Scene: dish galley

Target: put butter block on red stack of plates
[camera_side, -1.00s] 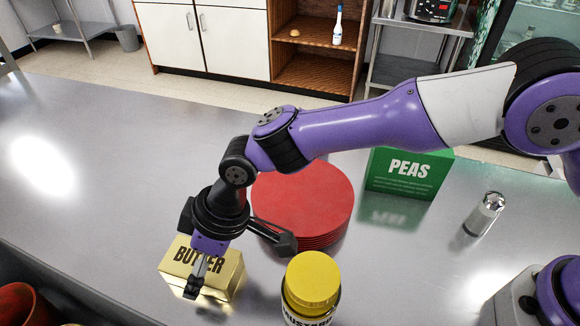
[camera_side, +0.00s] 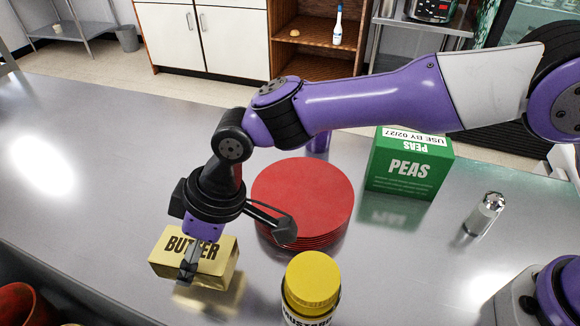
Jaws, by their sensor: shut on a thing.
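The gold butter block (camera_side: 220,267), with dark lettering on top, is at the lower left of the side view. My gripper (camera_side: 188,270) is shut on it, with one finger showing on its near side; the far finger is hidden. The block seems a little above the steel counter, with a reflection below it. The red stack of plates (camera_side: 303,195) stands to the right of the block and farther back. Its top plate is bare where it shows. My gripper's wrist and camera bracket overlap the stack's left edge in the picture.
A yellow-lidded mustard jar (camera_side: 312,285) stands in front of the plates. A green peas box (camera_side: 408,165) stands behind them to the right, and a shaker (camera_side: 484,214) farther right. A red container (camera_side: 22,305) is at the lower left corner. The counter (camera_side: 90,170) is clear at left.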

